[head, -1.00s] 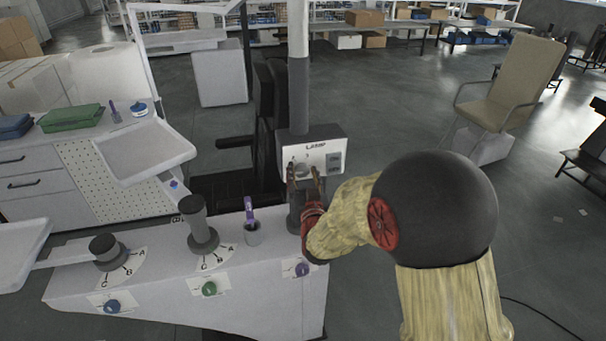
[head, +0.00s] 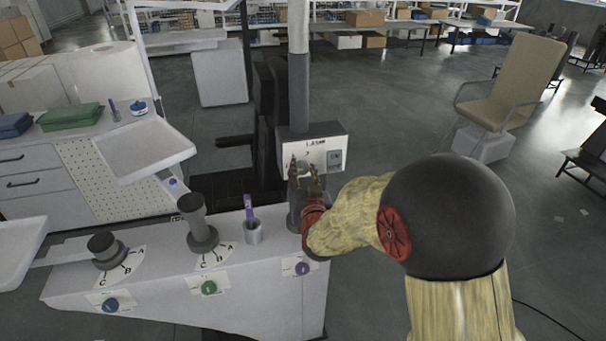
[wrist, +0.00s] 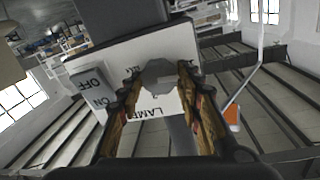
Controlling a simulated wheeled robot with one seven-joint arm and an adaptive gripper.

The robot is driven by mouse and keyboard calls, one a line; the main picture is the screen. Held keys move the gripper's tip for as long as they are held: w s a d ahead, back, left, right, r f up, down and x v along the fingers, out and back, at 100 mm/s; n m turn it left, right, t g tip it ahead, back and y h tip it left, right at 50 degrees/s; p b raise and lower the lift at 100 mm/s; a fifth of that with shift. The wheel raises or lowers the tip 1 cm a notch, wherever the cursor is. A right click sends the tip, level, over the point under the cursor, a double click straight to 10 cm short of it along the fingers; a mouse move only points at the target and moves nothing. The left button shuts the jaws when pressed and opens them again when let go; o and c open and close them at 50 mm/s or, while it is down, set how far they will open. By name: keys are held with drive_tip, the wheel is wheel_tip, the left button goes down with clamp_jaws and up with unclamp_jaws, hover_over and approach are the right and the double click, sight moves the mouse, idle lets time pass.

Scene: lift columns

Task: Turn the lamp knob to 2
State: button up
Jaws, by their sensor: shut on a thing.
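The lamp box (head: 325,146) is a grey box on the pole with a white front panel marked LAMP, which also shows upside down in the wrist view (wrist: 134,112). Its grey knob (wrist: 160,79) sits in the middle of the panel. My gripper (head: 304,168) is at the panel, with one finger on each side of the knob, and is shut on it. The knob's pointer and most of the scale marks are hidden or too small to read, so I cannot tell which number it is set to.
An ON/OFF switch (wrist: 90,93) is beside the knob on the same panel. A beige chair (head: 516,80) is at the right, with open floor between.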

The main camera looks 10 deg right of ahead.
drive_tip(key=m+b, duration=0.4)
drive_tip(key=b, duration=0.1)
drive_tip(key=m+b, duration=0.2)
drive_tip(key=b, duration=0.1)
drive_tip(key=shift+d+f+m+g, duration=0.15)
drive_tip(key=shift+f+m+g, duration=0.1)
drive_tip(key=shift+m+g, duration=0.05)
drive_tip(key=m+y+b, duration=0.1)
drive_tip(key=m+b, duration=0.2)
drive_tip(key=b, duration=0.1)
drive_tip(key=shift+r+m+b, duration=0.1)
drive_tip(key=shift+m+b, duration=0.2)
drive_tip(key=shift+b, duration=0.05)
drive_tip(key=o, duration=1.1)
drive_tip(key=shift+r, duration=0.1)
drive_tip(key=shift+o, duration=0.2)
drive_tip(key=shift+s, duration=0.15)
drive_tip(key=s+r, duration=0.1)
drive_tip(key=s, duration=1)
drive_tip(key=shift+s+a, duration=0.3)
drive_tip(key=shift+s, duration=0.05)
